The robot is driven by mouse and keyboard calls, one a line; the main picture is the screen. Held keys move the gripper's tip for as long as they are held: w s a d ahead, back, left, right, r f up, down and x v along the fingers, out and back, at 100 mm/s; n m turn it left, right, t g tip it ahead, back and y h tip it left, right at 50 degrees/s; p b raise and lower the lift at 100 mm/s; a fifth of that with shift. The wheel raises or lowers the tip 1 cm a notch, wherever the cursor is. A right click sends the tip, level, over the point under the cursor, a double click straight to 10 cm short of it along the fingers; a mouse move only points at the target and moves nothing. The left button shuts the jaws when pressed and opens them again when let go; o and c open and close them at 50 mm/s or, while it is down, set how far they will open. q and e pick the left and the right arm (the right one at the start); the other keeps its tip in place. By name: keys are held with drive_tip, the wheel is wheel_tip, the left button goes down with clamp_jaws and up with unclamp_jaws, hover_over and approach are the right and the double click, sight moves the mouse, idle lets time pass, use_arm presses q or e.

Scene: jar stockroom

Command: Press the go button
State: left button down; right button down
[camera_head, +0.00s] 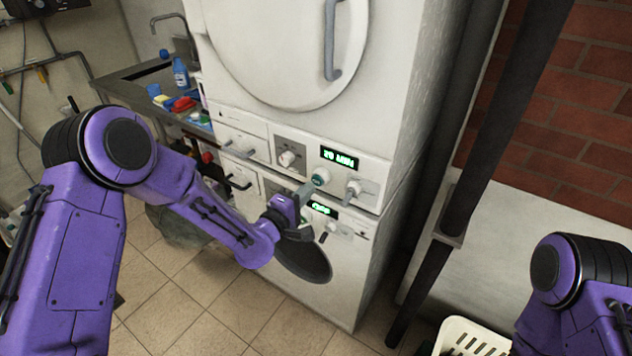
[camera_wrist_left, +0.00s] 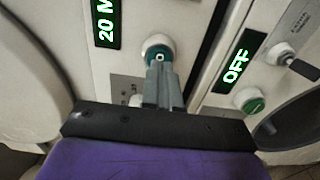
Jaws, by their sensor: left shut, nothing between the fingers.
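A round teal button (camera_head: 320,176) with a pale ring sits on the upper machine's control panel, beside a lit display (camera_head: 339,158) reading 20 and letters. In the left wrist view this button (camera_wrist_left: 158,53) lies right at the fingertips of my left gripper (camera_wrist_left: 163,72); I cannot tell whether they touch. My left gripper (camera_head: 306,190) is shut and empty, its tips pointing at the upper panel. A second, green button (camera_wrist_left: 252,102) is on the lower machine near a display (camera_wrist_left: 237,63) reading OFF. Neither button's label is readable. My right gripper is out of view.
Knobs (camera_head: 353,190) and (camera_head: 288,158) flank the upper button. The lower machine (camera_head: 345,285) has a dark round door. A sink counter with bottles (camera_head: 181,75) stands left. Dark pipes (camera_head: 490,110) run at the right, with a white basket (camera_head: 468,338) below.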

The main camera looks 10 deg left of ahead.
use_arm(q)
drive_tip(key=v, duration=0.7)
drive_tip(key=shift+r, duration=0.1)
idle(0.4)
drive_tip(key=s+a+f+m+g+y, duration=0.3)
drive_tip(key=s+a+f+g, duration=0.1)
drive_tip(key=s+f, duration=0.4)
drive_tip(key=s+a+f+m+g+y, duration=0.25)
drive_tip(key=s+f+g+y, duration=0.2)
drive_tip(key=f, duration=0.55)
drive_tip(key=s+a+f+g, duration=0.1)
drive_tip(key=s+f, duration=0.1)
drive_tip(key=s, duration=0.5)
drive_tip(key=s+a+f+m+g+y, duration=0.1)
drive_tip(key=s+a+f+g, duration=0.1)
drive_tip(key=s, duration=0.4)
drive_tip(key=s+a+f+g+y, duration=0.1)
drive_tip(key=s+a+f+g, duration=0.1)
drive_tip(key=s+f, duration=0.2)
drive_tip(key=s, duration=0.3)
drive_tip(key=shift+s+a+f+m, duration=0.2)
drive_tip(key=shift+s+f+m, duration=0.05)
drive_tip(key=shift+s+m, duration=0.1)
